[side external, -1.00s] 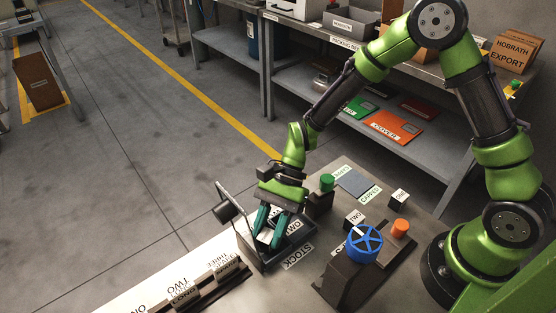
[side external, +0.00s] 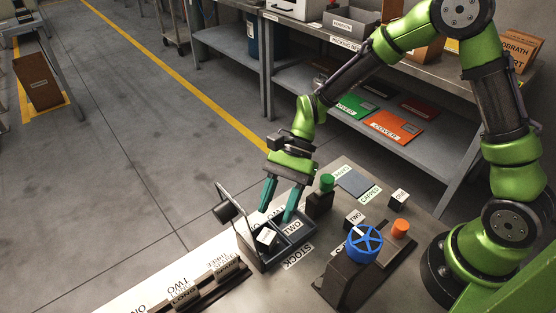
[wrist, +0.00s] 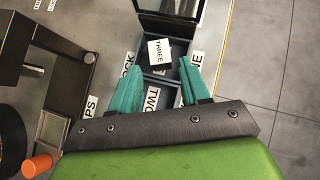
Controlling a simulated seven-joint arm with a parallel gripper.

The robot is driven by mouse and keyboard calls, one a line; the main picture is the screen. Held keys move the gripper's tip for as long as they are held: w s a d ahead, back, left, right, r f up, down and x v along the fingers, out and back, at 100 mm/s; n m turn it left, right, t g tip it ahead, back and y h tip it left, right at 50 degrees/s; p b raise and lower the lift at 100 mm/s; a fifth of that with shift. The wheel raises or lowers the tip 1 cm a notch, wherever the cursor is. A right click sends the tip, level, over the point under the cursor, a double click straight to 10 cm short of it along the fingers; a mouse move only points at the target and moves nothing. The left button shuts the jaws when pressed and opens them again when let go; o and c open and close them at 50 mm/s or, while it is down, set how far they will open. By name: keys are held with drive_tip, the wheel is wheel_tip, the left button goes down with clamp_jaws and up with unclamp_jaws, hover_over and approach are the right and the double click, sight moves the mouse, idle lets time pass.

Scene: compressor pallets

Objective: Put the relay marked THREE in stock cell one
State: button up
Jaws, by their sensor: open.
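The relay marked THREE is a white cube (wrist: 159,50) lying slightly turned in one cell of the dark stock tray (side external: 262,266). It also shows in the side view (side external: 266,238), in the tray's left cell. The label on that cell's floor is hidden. The neighbouring cell, with a TWO label (wrist: 150,98) on its floor, holds no relay. My gripper (side external: 277,215) is open and empty above the tray. In the wrist view its teal fingers (wrist: 157,66) stand apart, with the relay beyond and between their tips.
A raised dark frame (side external: 229,208) stands at the tray's left end. A green-topped post (side external: 326,184) is close behind the tray on the right. A labelled rack (side external: 205,284) lies front left.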

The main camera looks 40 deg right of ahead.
drive_tip(key=s+d+r+n+t+h, duration=0.3)
drive_tip(key=s+d+r+n+t, duration=0.1)
drive_tip(key=d+r, duration=0.4)
drive_tip(key=s+d+r+n+t+h, duration=0.3)
drive_tip(key=s+d+r+n+t, duration=0.2)
drive_tip(key=d+r, duration=0.4)
drive_tip(key=shift+s+r+n+t, duration=0.3)
drive_tip(key=shift+s+r+t, duration=0.2)
drive_tip(key=shift+r+t, duration=0.3)
